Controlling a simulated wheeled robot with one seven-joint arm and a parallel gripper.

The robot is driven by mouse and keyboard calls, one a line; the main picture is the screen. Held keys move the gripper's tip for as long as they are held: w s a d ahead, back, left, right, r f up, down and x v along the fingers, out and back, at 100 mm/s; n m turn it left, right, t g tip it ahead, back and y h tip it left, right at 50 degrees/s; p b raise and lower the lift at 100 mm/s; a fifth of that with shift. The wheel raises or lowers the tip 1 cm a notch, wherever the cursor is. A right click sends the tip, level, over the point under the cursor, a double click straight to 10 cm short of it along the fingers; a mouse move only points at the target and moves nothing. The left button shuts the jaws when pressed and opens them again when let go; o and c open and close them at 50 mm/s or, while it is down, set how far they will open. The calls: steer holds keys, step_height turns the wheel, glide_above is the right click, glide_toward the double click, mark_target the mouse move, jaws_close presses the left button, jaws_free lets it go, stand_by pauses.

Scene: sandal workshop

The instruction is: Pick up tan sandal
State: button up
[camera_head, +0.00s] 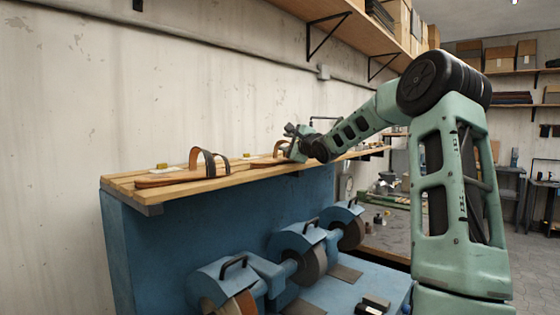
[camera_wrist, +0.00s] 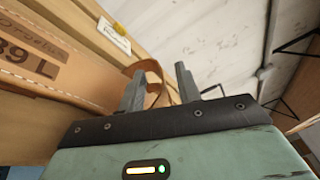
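A tan sandal (camera_head: 262,163) lies on the wooden slat shelf in the head view, partly hidden by my gripper (camera_head: 292,147). In the wrist view the tan sandal's sole (camera_wrist: 45,62), printed "39 L", fills the left side. Its strap (camera_wrist: 154,72) curves up near my gripper (camera_wrist: 158,85). The two fingers stand apart, and part of the strap shows in the gap between them. The left finger covers some of the strap. I cannot tell whether either finger touches it.
Another sandal (camera_head: 185,178) with a dark-edged strap lies to the left on the slat shelf (camera_head: 122,182). Small yellow-and-white tags (camera_head: 162,166) lie along the shelf's back near the wall. Blue grinding machines (camera_head: 300,240) stand below. A bracketed wall shelf (camera_head: 335,18) hangs above.

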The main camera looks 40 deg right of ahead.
jaws_close()
steer(key=shift+r, duration=0.1)
step_height(320, 180, up, 10)
steer(key=p, duration=0.2)
steer(key=shift+p, duration=0.3)
